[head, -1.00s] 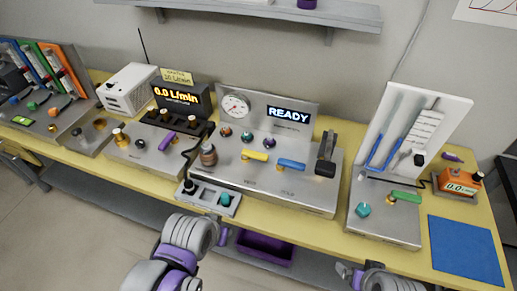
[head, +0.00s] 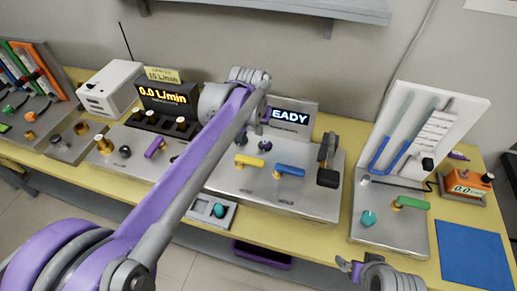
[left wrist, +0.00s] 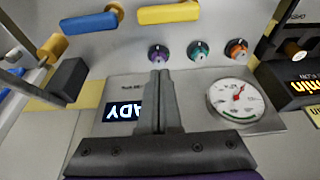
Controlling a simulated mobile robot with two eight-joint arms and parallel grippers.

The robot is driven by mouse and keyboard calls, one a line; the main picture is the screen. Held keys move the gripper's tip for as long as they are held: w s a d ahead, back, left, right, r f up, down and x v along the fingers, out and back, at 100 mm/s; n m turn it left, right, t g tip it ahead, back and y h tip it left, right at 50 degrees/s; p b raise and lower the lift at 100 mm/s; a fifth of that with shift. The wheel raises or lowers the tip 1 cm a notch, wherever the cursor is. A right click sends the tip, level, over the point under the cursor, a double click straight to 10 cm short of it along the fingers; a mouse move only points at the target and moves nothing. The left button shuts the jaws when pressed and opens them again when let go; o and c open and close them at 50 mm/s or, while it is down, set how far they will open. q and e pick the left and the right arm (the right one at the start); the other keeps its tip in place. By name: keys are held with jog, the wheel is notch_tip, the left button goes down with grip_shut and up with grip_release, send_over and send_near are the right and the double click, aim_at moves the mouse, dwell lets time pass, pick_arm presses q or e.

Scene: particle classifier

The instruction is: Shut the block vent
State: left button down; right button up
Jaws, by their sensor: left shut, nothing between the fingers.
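The steel panel (head: 300,200) stands mid-bench with a yellow lever (head: 250,160), a blue lever (head: 289,170) and a black lever (head: 327,175). I cannot read which part is labelled block vent. My left arm reaches across the panel in the head view and covers its gauge. In the left wrist view, my left gripper (left wrist: 160,75) is shut and empty. Its tips appear just below the purple knob (left wrist: 158,52), beside the teal knob (left wrist: 198,50) and orange knob (left wrist: 236,50); contact is unclear. My right gripper (head: 350,267) is low at the bench front.
A white backboard with blue tubes (head: 405,135) stands right of the panel, with a green lever (head: 411,203) at its base. A blue mat (head: 473,255) lies at far right. A 0.0 L/min display (head: 168,98) stands to the left.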

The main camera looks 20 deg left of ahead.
aim_at(250, 162)
dwell(0.3)
pick_arm(q)
jog(key=x, duration=0.9)
jog(key=shift+w+f, duration=0.15)
jog(key=shift+f, duration=0.15)
jog(key=s, duration=0.3)
jog(key=shift+a+f, duration=0.1)
jog(key=shift+s, duration=0.5)
